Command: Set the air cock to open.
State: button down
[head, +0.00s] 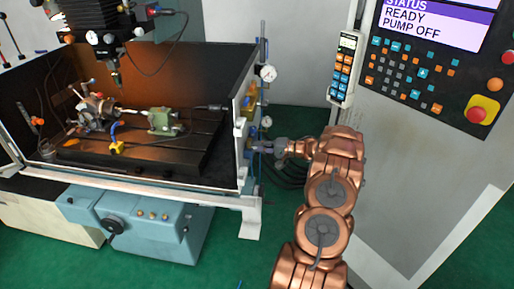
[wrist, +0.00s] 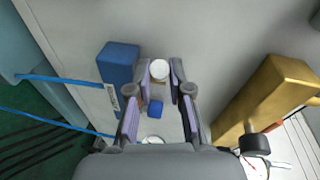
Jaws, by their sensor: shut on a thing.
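In the head view my gripper (head: 268,146) reaches left to the side of the machine enclosure, at the low end of a row of fittings. The air cock is hidden behind my gripper there. In the wrist view my gripper (wrist: 160,80) has its two fingers closed in around the air cock (wrist: 155,109), of which a small blue part shows between them. A round white end (wrist: 160,69) shows between the fingertips. I cannot tell how it joins the blue part. The cock's open or closed position is not readable.
In the wrist view a blue block (wrist: 118,62) with blue hoses stands left of my fingers, and a brass block (wrist: 264,100) stands to the right. A gauge (wrist: 262,165) is partly visible at lower right. In the head view the control cabinet (head: 400,150) stands close on the right.

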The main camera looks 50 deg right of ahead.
jog(key=shift+d+y, duration=0.2)
jog(key=shift+y, duration=0.1)
jog(key=shift+d+n+g+y+b, duration=0.2)
jog(key=shift+n+g+y+b, duration=0.15)
jog(key=shift+n+y, duration=0.2)
jog(key=shift+d+n+g, duration=0.1)
jog(key=shift+n+g, duration=0.15)
jog(key=shift+n, duration=0.1)
jog(key=shift+w+d+r+n+g+y+b, duration=0.1)
jog(key=shift+d+n+g+y+b, duration=0.2)
jog(key=shift+n+g+y+b, duration=0.45)
jog(key=c, duration=1.3)
grip_release()
jog(key=shift+c, duration=0.2)
jog(key=shift+a+m+t+h+p, duration=0.4)
jog(key=shift+m+t+h+p, duration=0.2)
jog(key=shift+m+t+p, duration=0.25)
jog(key=shift+a+m+t+h, duration=0.3)
jog(key=shift+m+h, duration=0.2)
jog(key=shift+h, duration=0.1)
